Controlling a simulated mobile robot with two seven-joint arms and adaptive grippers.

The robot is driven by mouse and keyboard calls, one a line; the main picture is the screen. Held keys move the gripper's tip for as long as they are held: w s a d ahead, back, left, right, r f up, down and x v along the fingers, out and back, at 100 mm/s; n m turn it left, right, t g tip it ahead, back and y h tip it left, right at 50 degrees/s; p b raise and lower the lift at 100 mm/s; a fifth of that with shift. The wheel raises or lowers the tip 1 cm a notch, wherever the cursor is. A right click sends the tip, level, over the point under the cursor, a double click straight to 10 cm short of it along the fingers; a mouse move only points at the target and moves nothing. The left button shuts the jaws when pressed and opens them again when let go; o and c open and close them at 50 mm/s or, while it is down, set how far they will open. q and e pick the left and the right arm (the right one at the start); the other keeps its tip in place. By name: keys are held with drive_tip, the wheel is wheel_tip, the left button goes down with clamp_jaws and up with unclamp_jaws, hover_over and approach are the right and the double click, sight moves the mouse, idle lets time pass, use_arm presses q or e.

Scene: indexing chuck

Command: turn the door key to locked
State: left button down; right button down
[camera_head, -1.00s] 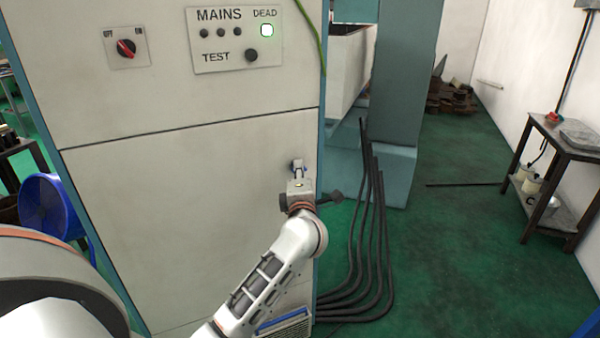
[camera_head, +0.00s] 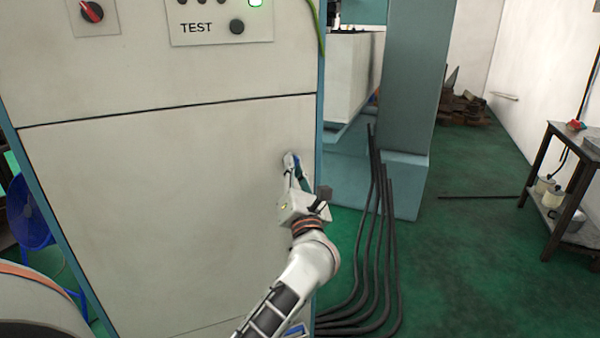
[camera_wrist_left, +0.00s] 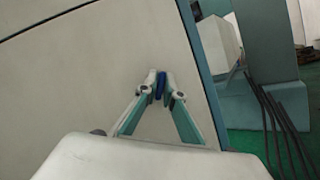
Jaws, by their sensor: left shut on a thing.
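The cabinet door (camera_head: 160,200) is a large cream panel with a blue-green edge on its right side. My left gripper (camera_head: 291,162) is at the door's right edge in the head view, with its wrist turned at a slant. In the left wrist view its fingertips (camera_wrist_left: 160,85) are closed on the blue door key (camera_wrist_left: 160,86), which stands between them against the door. The key's lock and most of the key are hidden by the fingers, so I cannot tell the key's angle. My right gripper is not in view.
Above the door are a red rotary switch (camera_head: 92,12) and a panel with a TEST button (camera_head: 237,26) and a lit green lamp (camera_head: 255,2). Black cables (camera_head: 375,240) run to the floor right of the cabinet. A small table (camera_head: 570,185) stands at the right.

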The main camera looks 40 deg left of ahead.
use_arm(q)
drive_tip(key=shift+w+f+n+y+b, duration=0.1)
drive_tip(key=shift+f+n+y+b, duration=0.3)
drive_tip(key=shift+f+n, duration=0.25)
drive_tip(key=shift+r+n+g+y+b, duration=0.1)
drive_tip(key=shift+n+g+y+b, duration=0.4)
drive_tip(key=shift+n, duration=0.75)
drive_tip(key=shift+n+g+b, duration=0.35)
drive_tip(key=shift+n+g, duration=0.05)
drive_tip(key=shift+n, duration=0.1)
drive_tip(key=shift+r+n+g+y+b, duration=0.2)
drive_tip(key=shift+n+g+y+b, duration=0.2)
drive_tip(key=shift+n, duration=0.55)
drive_tip(key=shift+r+n+g+y+b, duration=0.15)
drive_tip(key=shift+n+g+y+b, duration=0.25)
drive_tip(key=shift+n, duration=0.55)
drive_tip(key=shift+r+n, duration=0.15)
drive_tip(key=shift+n, duration=0.25)
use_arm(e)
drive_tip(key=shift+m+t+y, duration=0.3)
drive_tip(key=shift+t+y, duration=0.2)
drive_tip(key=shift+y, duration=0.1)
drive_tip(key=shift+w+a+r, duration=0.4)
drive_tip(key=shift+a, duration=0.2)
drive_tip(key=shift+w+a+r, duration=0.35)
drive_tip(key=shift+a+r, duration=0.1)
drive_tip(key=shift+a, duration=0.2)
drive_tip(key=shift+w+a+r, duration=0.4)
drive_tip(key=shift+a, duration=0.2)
